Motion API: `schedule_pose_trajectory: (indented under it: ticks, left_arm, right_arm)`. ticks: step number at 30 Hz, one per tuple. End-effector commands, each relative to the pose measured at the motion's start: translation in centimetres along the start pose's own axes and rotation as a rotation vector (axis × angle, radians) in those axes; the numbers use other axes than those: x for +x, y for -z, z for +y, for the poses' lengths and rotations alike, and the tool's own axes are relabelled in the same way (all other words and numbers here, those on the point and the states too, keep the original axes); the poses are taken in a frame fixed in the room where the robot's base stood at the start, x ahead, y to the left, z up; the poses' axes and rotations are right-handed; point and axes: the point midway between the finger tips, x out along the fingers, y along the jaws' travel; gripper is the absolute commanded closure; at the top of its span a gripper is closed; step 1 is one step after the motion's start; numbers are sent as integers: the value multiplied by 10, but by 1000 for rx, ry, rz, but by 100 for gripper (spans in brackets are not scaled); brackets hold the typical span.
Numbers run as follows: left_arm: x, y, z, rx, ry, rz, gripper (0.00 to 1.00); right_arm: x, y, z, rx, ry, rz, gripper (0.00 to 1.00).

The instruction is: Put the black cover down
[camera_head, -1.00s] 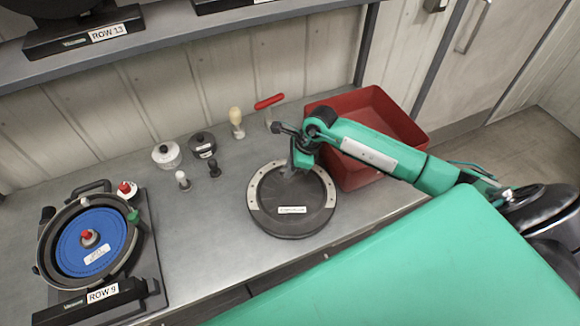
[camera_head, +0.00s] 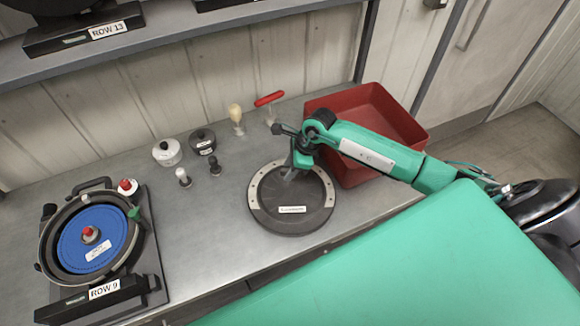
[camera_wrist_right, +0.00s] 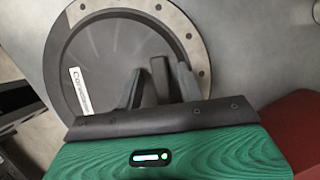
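The black cover (camera_head: 300,193), a round dark disc with a pale riveted arc along its rim and a white label, lies flat on the grey bench. It also shows in the right wrist view (camera_wrist_right: 108,48). My right gripper (camera_head: 289,172) is low over the cover's upper middle. In the right wrist view my right gripper (camera_wrist_right: 159,88) has its two fingers apart, one on each side of the cover's dark upright handle (camera_wrist_right: 160,76), with gaps visible. My left gripper is not in view.
A red bin (camera_head: 345,105) stands right behind the cover, under my right arm. A seed meter with a blue disc (camera_head: 75,242) sits at the left. Two small pots, small knobbed tools, a brush and a red-handled tool (camera_head: 269,99) stand at the back. Bench left of the cover is clear.

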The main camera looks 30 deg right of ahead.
Motion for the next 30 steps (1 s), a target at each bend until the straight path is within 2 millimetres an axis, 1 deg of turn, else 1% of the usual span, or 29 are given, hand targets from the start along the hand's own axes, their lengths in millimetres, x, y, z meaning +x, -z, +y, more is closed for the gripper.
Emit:
schedule_pose_trajectory:
  ticks: [1,2,5,12,15,18,21,24,30]
  left_arm:
    - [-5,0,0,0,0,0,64]
    - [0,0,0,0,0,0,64]
    - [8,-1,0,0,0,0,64]
    - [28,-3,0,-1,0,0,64]
    - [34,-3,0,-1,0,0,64]
    - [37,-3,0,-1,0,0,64]
    - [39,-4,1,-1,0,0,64]
    - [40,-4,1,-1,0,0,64]
    - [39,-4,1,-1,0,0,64]
  right_arm:
    - [-4,-2,0,0,0,0,62]
    - [-5,0,-1,-1,2,0,62]
    - [-20,1,-2,-2,4,1,62]
    - [-73,2,-2,-3,5,1,62]
    - [-92,1,-1,-2,5,1,62]
    - [-107,1,-1,-1,3,1,62]
    - [-116,0,-1,-1,2,0,62]
    - [-121,0,0,0,0,1,62]
    - [-122,-1,0,1,0,0,62]
